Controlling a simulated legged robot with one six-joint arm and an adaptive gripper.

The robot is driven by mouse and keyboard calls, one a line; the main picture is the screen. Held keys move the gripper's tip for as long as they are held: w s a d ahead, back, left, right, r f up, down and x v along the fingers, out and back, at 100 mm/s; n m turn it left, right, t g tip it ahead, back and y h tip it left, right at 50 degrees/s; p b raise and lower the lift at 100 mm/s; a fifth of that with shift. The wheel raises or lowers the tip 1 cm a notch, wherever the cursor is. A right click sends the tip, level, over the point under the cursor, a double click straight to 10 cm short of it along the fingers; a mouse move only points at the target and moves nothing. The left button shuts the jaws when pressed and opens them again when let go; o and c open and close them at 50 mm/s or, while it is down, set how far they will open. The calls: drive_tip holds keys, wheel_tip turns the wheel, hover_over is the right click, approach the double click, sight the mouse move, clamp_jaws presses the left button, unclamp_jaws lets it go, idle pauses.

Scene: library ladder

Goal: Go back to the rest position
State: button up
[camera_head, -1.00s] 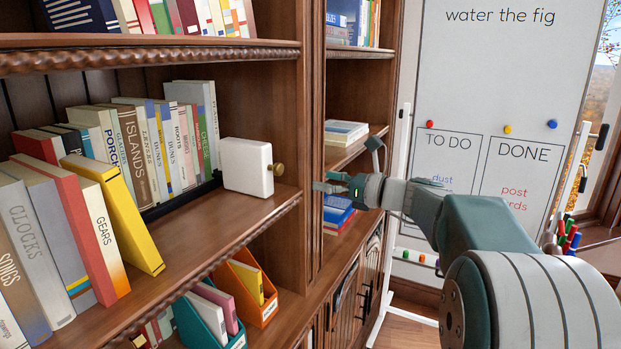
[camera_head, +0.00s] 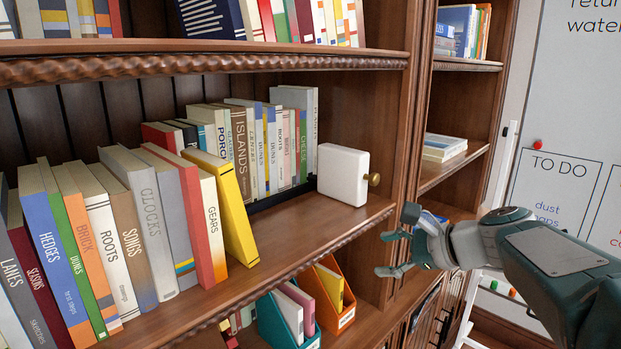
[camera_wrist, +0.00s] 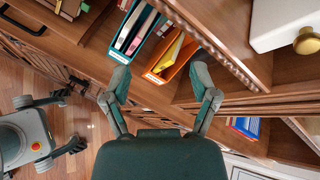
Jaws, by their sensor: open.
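My gripper (camera_head: 392,254) is open and empty in front of the bookshelf, right of and below the white box with a brass knob (camera_head: 344,176). The box stands on the middle shelf (camera_head: 300,232). In the wrist view my gripper's two fingers (camera_wrist: 162,88) are spread apart, with the orange file holder (camera_wrist: 172,60) seen beyond them. The white box (camera_wrist: 280,24) is at the top right there, apart from the fingers.
Several books stand on the middle shelf, with a yellow book (camera_head: 224,205) leaning at their right end. A teal file holder (camera_head: 284,322) is on the lower shelf. A whiteboard (camera_head: 560,120) stands at the right. Wooden floor (camera_wrist: 35,85) is open at the wrist view's left.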

drive_tip(key=s+d+f+n+g+h, duration=0.1)
drive_tip(key=s+f+n+h, duration=0.4)
drive_tip(key=s+n, duration=0.4)
drive_tip(key=s+d+f+n+h, duration=0.1)
drive_tip(key=s+f+n+h, duration=0.4)
drive_tip(key=s, duration=0.7)
drive_tip(key=f+n, duration=0.2)
drive_tip(key=n, duration=0.2)
drive_tip(key=shift+s+g, duration=0.25)
drive_tip(key=shift+g, duration=0.15)
drive_tip(key=shift+d, duration=0.1)
drive_tip(key=shift+c, duration=0.3)
